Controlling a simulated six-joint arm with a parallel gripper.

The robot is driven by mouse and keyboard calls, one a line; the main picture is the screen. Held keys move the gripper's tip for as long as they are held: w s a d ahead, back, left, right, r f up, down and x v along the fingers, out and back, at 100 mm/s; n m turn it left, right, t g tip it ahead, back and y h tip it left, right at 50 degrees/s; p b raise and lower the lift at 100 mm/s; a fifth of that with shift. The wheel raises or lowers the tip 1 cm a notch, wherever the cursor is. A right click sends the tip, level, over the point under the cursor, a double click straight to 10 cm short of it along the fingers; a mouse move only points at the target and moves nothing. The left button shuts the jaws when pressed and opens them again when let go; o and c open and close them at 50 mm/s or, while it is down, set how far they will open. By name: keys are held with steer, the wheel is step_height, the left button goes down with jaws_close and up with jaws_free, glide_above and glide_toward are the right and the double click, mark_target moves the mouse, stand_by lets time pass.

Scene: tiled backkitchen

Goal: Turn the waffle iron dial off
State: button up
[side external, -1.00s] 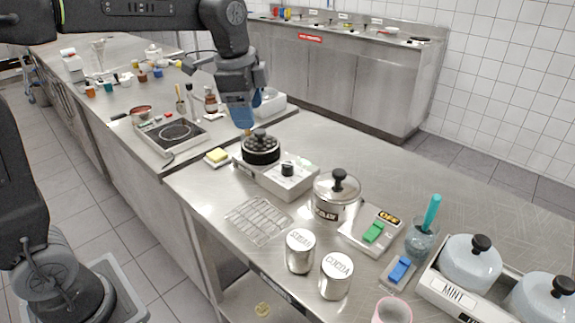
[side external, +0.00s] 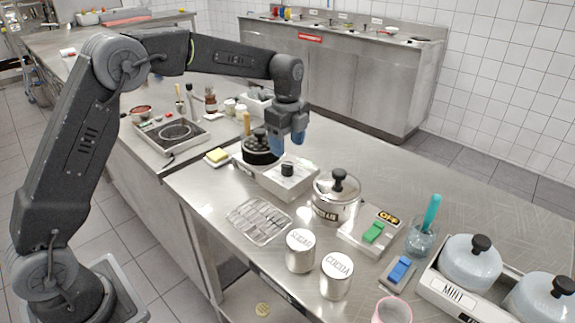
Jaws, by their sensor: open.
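The waffle iron (side external: 268,180) has a pale metal base and a round black plate top at its left end. Its black dial (side external: 288,169) stands on the right part of the base. My gripper (side external: 288,144) has blue fingers pointing down. It is open and empty, and appears just above and behind the dial, apart from it. The dial's pointer direction is too small to read.
A lidded steel pot (side external: 337,196) stands close to the right of the iron. A wire rack (side external: 259,220) and canisters (side external: 300,250) lie in front. A yellow sponge (side external: 217,156) is on the left. The counter (side external: 400,170) behind the pot is clear.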

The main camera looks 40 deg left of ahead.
mark_target(287, 164)
step_height(287, 164, down, 7)
stand_by(0.3)
steer(key=shift+c, duration=0.4)
steer(key=c, duration=0.8)
steer(key=shift+c, duration=0.2)
